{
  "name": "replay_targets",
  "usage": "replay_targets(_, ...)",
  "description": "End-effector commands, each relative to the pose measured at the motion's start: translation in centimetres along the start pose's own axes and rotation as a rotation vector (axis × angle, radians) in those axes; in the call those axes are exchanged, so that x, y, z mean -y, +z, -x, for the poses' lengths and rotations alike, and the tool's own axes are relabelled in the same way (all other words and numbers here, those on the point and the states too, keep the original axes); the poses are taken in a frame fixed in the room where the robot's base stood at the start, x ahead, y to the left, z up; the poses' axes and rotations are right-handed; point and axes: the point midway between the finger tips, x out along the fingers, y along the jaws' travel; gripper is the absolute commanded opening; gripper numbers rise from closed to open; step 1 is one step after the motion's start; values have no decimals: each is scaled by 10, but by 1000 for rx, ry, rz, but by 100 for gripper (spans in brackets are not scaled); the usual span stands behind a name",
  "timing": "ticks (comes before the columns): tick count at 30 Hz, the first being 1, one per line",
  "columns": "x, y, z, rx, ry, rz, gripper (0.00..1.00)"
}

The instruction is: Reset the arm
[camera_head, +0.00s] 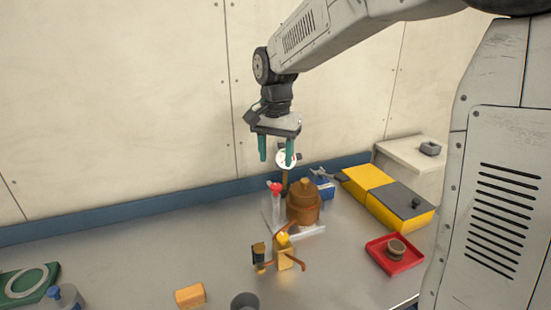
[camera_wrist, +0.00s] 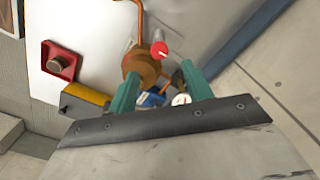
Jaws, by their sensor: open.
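My gripper (camera_head: 276,151) hangs from my raised arm above the back of the metal worktop (camera_head: 140,262), with its green fingers pointing down. The fingers are apart and nothing is between them. In the wrist view the gripper (camera_wrist: 157,95) also shows its two green fingers spread. Below it stands a brown, round lidded pot (camera_head: 303,203), which also shows in the wrist view (camera_wrist: 140,66). A white round dial (camera_head: 287,159) on a post shows just behind the right fingertip. The gripper appears apart from all of these.
A brass fitting with orange pipe (camera_head: 283,252) is in front. A yellow and grey box (camera_head: 388,196) and a red tray (camera_head: 381,262) with a round brown piece are at right. An orange block (camera_head: 190,296) lies in front. The left middle worktop is clear.

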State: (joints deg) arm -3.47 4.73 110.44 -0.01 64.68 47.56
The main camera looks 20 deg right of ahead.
Motion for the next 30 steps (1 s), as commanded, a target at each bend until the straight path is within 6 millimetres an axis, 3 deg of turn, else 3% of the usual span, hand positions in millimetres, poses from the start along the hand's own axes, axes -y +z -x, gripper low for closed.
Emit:
replay_targets(9, 0, 0, 0, 0, 0, 9, 50)
replay_targets(14, -7, 6, -8, 23, 22, 128, 50)
replay_targets(17, -32, 28, -16, 57, 48, 273, 50)
replay_targets(30, -164, 138, 1, 44, 24, 705, 50)
